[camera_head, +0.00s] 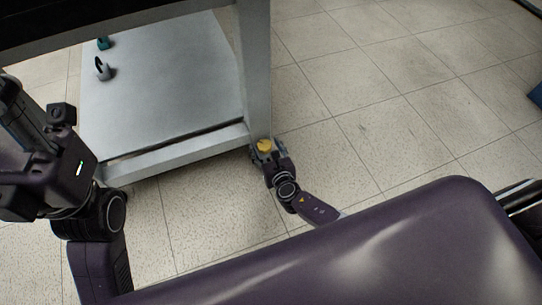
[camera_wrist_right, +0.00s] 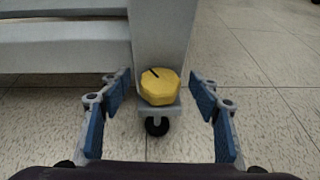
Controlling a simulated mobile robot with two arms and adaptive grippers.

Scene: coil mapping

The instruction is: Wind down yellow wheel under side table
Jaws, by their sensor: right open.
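The yellow wheel (camera_wrist_right: 160,88) is a faceted knob with a dark line on its top. It sits on a bracket at the foot of the side table's leg (camera_wrist_right: 161,40), above a small black caster (camera_wrist_right: 157,126). It also shows in the head view (camera_head: 265,146). My right gripper (camera_wrist_right: 163,88) is open, one blue-padded finger on each side of the wheel with gaps between. In the head view my right gripper (camera_head: 266,152) is low at the table leg. My left arm is at the left edge of the head view; its fingers are not visible.
The side table's lower shelf (camera_head: 165,100) is grey and bears a grey-and-black item (camera_head: 103,70) and a teal item (camera_head: 103,43). Tiled floor (camera_head: 390,120) right of the leg is clear. A blue object (camera_head: 537,95) is at the right edge.

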